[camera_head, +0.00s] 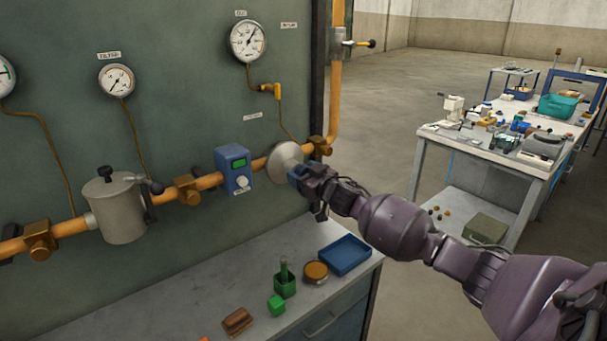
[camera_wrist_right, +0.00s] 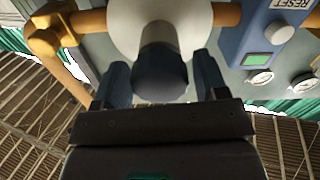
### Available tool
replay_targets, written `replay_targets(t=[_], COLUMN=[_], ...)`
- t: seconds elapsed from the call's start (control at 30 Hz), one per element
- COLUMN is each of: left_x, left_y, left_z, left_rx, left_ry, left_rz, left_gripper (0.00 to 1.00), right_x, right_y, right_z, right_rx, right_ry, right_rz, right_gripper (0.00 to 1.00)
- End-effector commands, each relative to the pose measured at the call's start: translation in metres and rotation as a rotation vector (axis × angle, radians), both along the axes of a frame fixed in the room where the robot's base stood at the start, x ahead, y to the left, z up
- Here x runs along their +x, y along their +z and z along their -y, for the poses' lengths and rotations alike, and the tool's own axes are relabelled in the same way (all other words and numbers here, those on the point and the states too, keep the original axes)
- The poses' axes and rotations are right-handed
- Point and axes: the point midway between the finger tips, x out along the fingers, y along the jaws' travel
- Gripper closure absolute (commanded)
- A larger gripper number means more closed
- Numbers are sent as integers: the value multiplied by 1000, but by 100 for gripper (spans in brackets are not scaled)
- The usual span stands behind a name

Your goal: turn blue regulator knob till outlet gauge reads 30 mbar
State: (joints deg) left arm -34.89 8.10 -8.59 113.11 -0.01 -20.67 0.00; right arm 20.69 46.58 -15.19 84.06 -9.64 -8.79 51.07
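The regulator (camera_head: 284,158) is a grey round body on the orange pipe. Its dark blue knob (camera_wrist_right: 160,78) shows in the right wrist view, between the two fingers of my right gripper (camera_wrist_right: 161,84). A narrow gap shows on each side of the knob, so the fingers are around it but look apart from it. In the head view my right gripper (camera_head: 303,182) is at the front of the regulator and mostly hides the knob. The outlet gauge (camera_head: 248,41) is a white dial high on the panel; its needle points to the upper right, its figures too small to read. My left gripper is out of view.
A blue box (camera_head: 233,168) with a green display sits left of the regulator; its RESET label shows in the wrist view. Below, the bench (camera_head: 215,290) holds a blue tray (camera_head: 345,254) and small parts. A cluttered table stands right.

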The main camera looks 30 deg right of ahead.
Motion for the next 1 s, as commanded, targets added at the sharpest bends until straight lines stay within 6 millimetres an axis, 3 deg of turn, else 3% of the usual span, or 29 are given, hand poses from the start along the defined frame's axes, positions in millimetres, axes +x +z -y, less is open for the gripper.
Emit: replay_targets(t=[0.03, 0.27, 0.57, 1.0], left_x=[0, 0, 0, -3], left_y=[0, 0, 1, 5], left_z=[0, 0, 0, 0], left_rx=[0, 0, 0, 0], left_ry=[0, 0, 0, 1], left_rz=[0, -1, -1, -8], left_gripper=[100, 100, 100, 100], right_x=[0, 0, 0, 0], right_y=[0, 0, 0, 0], right_z=[0, 0, 0, -1], right_rx=[0, 0, -47, -357], right_ry=[0, 0, 0, 0], right_rz=[0, 0, 4, 28], right_gripper=[41, 74, 74, 74])
